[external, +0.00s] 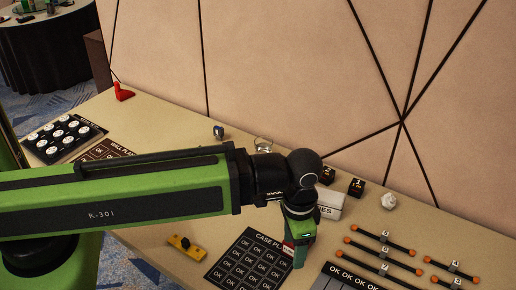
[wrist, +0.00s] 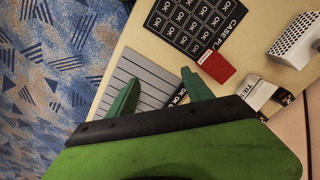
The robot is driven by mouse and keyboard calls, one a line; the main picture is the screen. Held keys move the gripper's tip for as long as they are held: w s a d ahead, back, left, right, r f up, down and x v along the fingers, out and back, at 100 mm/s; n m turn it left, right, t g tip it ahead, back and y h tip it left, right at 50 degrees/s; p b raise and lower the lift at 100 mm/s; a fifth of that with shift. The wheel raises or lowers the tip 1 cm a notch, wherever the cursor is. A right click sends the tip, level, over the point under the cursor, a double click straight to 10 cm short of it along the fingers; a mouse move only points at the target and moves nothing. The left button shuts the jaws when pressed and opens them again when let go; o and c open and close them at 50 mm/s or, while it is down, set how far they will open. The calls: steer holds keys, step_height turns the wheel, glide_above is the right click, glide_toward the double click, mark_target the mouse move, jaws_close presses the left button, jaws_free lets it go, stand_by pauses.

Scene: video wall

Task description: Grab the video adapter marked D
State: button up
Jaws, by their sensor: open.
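No letter D is readable in either view, so I cannot tell which thing is the adapter marked D. A red piece with a small white label (wrist: 216,67) lies at the edge of the CASE PL sheet in the wrist view. In the external view only a bit of red shows beside my gripper (external: 299,240), which hides most of it. My gripper (wrist: 160,92) is open and empty, fingers spread, over a grey striped panel (wrist: 133,78).
The CASE PL sheet with OK cells (external: 249,262) lies left of my gripper. A white box marked TIES (external: 329,204) stands behind it. Black labelled cubes (external: 356,187), a white crumpled piece (external: 389,201) and numbered cables (external: 384,240) lie right. A yellow piece (external: 186,248) lies near the front edge.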

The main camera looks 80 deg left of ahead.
steer(key=shift+c, duration=1.3)
